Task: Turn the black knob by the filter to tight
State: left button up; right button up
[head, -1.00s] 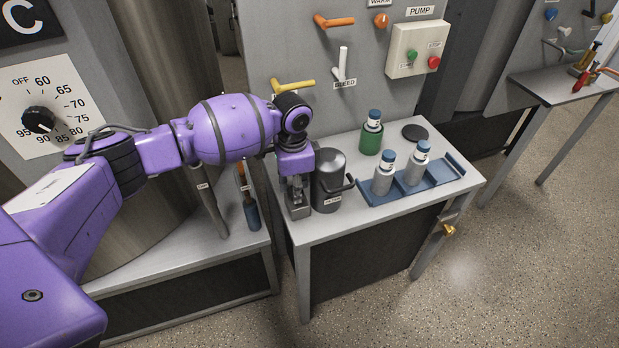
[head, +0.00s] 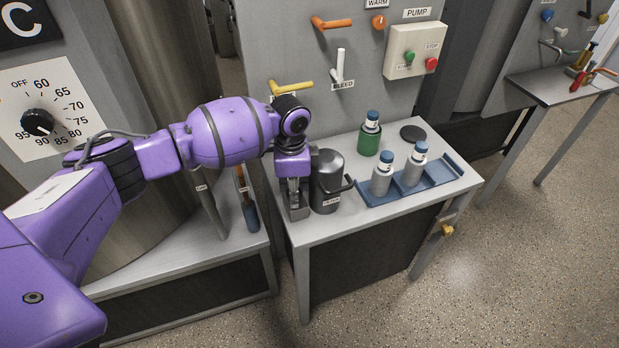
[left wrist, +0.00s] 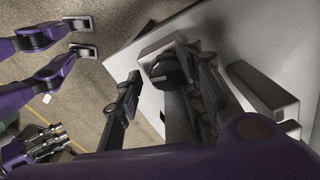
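The dark grey filter canister (head: 327,180) stands upright on the grey table, with a side handle and a label low on its front. A small grey block (head: 298,212) sits just left of it. My left gripper (head: 293,196) points down over this block, beside the canister, and hides the knob in the head view. In the left wrist view, the black knob (left wrist: 166,73) shows between the two fingers of my left gripper (left wrist: 165,92). The fingers are apart, with the knob nearer the right-hand one. Contact is unclear. What looks like my right gripper (left wrist: 45,143) hangs far off at lower left.
A blue tray (head: 452,178) with two blue-capped bottles lies right of the canister. A green holder (head: 368,143) with another bottle stands behind. A yellow lever (head: 292,87) and a white bleed lever (head: 340,66) stick out from the panel above.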

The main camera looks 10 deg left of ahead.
pick_arm(q)
jog(key=shift+s+d+f, duration=0.1)
jog(key=shift+s+d, duration=0.05)
jog(key=shift+s, duration=0.05)
jog(key=shift+w, duration=0.15)
pick_arm(e)
jog(key=shift+s+d+f, duration=0.15)
jog(key=shift+s+f, duration=0.05)
jog(key=shift+s, duration=0.35)
jog(key=shift+w+r, duration=0.1)
jog(key=shift+w, duration=0.2)
pick_arm(q)
jog(key=shift+w, duration=0.1)
